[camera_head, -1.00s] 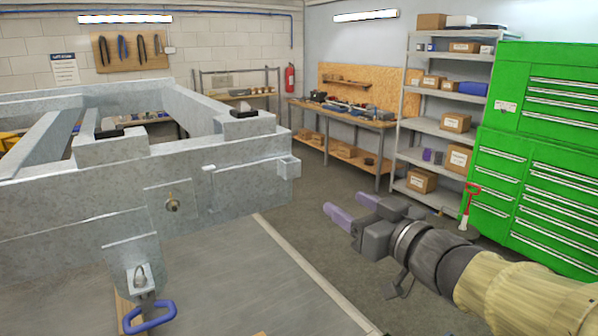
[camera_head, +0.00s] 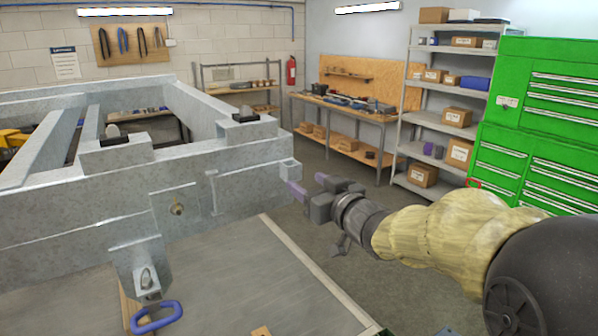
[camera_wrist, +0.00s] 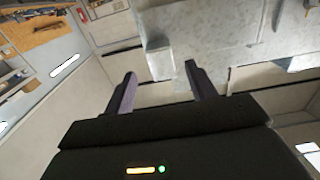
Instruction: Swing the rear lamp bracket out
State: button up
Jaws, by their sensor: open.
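The rear lamp bracket (camera_head: 245,187) looks like a grey metal plate lying along the side of the galvanised trailer frame (camera_head: 95,205), near its right-hand end. A small square box (camera_head: 291,171) sits at the bracket's outer end. My gripper (camera_head: 308,184) is open, with purple fingers, just to the right of that box. In the wrist view, my gripper (camera_wrist: 160,74) shows its two fingers apart, and the box end (camera_wrist: 158,62) appears in the gap between their tips. Nothing is visibly held. I cannot tell whether a finger touches the box.
A grey panel (camera_head: 230,275) lies below the frame side. A workbench (camera_head: 345,115), shelving (camera_head: 430,120) and a green tool cabinet (camera_head: 545,120) stand behind. Floor right of the frame is clear.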

aim_at(295, 175)
jog(key=p+x, duration=0.1)
jog(key=x, duration=0.3)
jog(key=shift+w+a, duration=0.2)
jog(key=shift+w, duration=0.05)
jog(key=shift+c, duration=0.5)
grip_shut()
